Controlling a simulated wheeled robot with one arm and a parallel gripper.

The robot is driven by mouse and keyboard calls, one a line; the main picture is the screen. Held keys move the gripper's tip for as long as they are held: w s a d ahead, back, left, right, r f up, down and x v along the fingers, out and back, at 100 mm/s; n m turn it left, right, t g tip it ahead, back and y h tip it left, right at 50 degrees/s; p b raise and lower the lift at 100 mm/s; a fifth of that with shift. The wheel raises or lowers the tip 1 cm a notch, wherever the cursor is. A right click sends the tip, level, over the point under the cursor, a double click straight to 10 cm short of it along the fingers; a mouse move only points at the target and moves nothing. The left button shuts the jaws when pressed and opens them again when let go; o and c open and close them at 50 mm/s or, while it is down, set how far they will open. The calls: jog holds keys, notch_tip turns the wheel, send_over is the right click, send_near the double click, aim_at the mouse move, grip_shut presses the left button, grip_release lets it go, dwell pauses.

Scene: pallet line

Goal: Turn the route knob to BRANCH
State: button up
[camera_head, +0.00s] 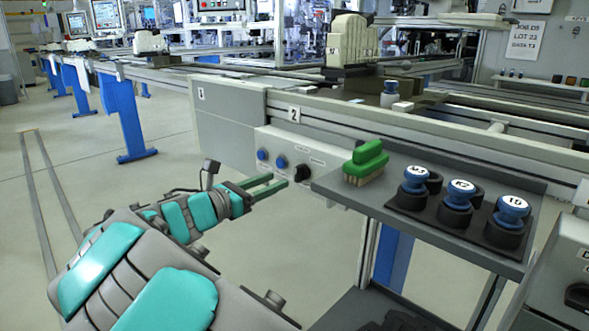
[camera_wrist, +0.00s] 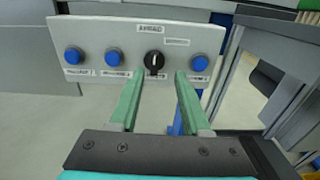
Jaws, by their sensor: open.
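The route knob (camera_wrist: 153,62) is a round black knob with a white mark pointing about straight up, toward a label (camera_wrist: 151,29) that seems to read AHEAD. A smaller label (camera_wrist: 177,42) at its upper right is too blurred to read. The knob also shows in the head view (camera_head: 301,173) on the pale control panel (camera_head: 325,160). My gripper (camera_wrist: 160,76) has two green fingers, apart and empty. In the wrist view the tips lie just below the knob, either side of it; the head view shows the gripper (camera_head: 280,181) short of the panel.
Blue buttons (camera_wrist: 114,57) flank the knob on the panel. Right of the panel, a grey shelf (camera_head: 340,190) carries a green brush (camera_head: 366,160) and several blue-topped stamps (camera_head: 460,193) in dark holders. The conveyor frame (camera_head: 400,125) runs above. Open floor (camera_head: 90,200) lies left.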

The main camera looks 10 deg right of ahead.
aim_at(296, 169)
jog(key=x, duration=0.5)
jog(key=w+x, duration=0.1)
jog(key=x, duration=0.1)
jog(key=shift+a+r, duration=0.1)
grip_shut()
dwell(0.4)
